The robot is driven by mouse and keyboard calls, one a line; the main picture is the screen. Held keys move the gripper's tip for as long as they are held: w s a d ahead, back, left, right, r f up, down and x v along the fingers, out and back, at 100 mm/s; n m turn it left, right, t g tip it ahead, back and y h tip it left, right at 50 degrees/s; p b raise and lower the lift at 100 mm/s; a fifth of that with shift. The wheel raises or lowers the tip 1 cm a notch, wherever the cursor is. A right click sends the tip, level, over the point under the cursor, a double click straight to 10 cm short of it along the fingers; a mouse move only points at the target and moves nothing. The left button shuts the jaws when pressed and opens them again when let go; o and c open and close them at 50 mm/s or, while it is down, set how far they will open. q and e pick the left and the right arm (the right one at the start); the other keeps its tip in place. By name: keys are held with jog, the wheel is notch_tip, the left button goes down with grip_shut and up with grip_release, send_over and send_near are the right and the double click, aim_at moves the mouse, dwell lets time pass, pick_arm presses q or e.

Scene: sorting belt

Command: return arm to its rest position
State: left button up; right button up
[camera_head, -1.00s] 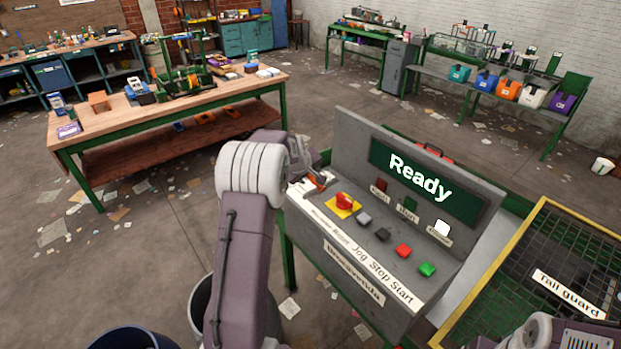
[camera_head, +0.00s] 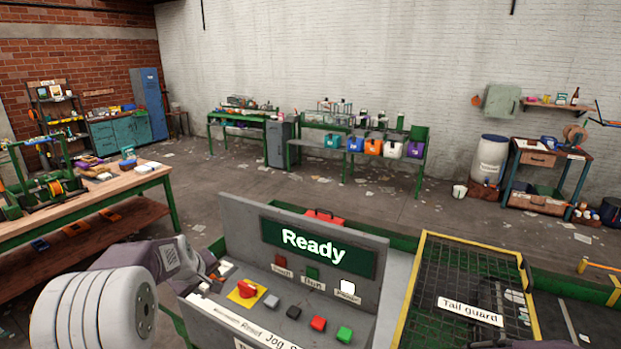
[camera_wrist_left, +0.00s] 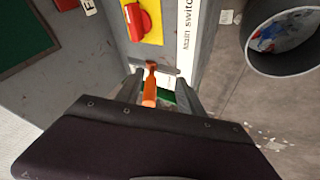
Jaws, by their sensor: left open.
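My left arm (camera_head: 120,300) comes in at the lower left of the head view. Its gripper (camera_head: 207,272) is at the left end of the grey control console (camera_head: 230,215). In the left wrist view the two dark fingers of my left gripper (camera_wrist_left: 158,88) stand apart, open. An orange handle-like piece (camera_wrist_left: 150,88) shows between them; whether they touch it I cannot tell. The red knob on a yellow plate (camera_head: 248,288) is just right of the gripper; it also shows in the wrist view (camera_wrist_left: 140,20). My right gripper is not in view.
The console screen (camera_head: 318,248) reads "Ready", with several buttons below. A mesh tail guard (camera_head: 450,265) with a yellow frame stands to the right. A wooden workbench (camera_head: 110,195) is at the left. A round bin (camera_wrist_left: 250,45) stands on the floor beside the console.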

pick_arm(q)
jog(key=s+d+f+m+g, duration=0.2)
jog(key=s+d+f+m, duration=0.1)
jog(key=s, duration=0.5)
jog(key=s+d+f+m+g+h+b, duration=0.1)
jog(key=s+d+f+m, duration=0.3)
jog(key=s+d, duration=0.3)
jog(key=s+d+f+m+g+b, duration=0.1)
jog(key=s+d+f, duration=0.4)
jog(key=s, duration=0.5)
jog(key=m+g, duration=0.1)
jog(key=m, duration=0.1)
jog(key=shift+s+d+f+m+g, duration=0.2)
jog(key=shift+s+f+m+g, duration=0.05)
jog(key=shift+m+g, duration=0.05)
